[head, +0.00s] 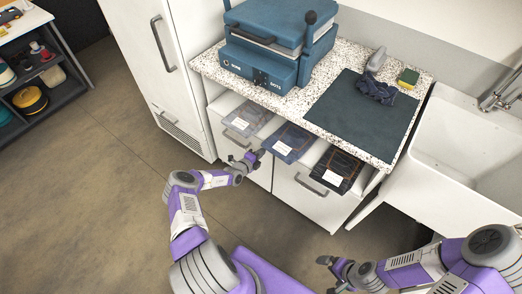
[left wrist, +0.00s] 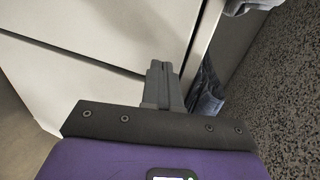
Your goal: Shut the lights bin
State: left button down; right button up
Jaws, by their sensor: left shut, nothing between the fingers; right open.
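Three labelled bins are pulled out under the speckled counter. The left bin (head: 240,124) holds grey-blue cloth, the middle bin (head: 283,149) blue cloth and the right bin (head: 331,178) dark cloth. Their labels are too small to read, so I cannot tell for sure which is the lights bin. My left gripper (head: 258,155) is shut and empty at the front of the bins, between the left and middle ones; contact is unclear. In the left wrist view its closed fingers (left wrist: 162,85) point at pale panels, with blue cloth (left wrist: 208,95) beside them. My right gripper (head: 333,262) is open and empty, low in front of the cabinet.
The speckled counter (head: 212,68) carries a blue press machine (head: 262,62), a dark mat (head: 350,112), a grey tool (head: 377,60) and a sponge (head: 409,77). A white sink (head: 455,150) is at right, a tall white cabinet (head: 150,90) at left.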

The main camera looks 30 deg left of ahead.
pick_arm(q)
jog(key=p+v, duration=0.3)
jog(key=v, duration=0.8)
jog(key=shift+s+p, duration=0.4)
jog(key=shift+a+f, duration=0.1)
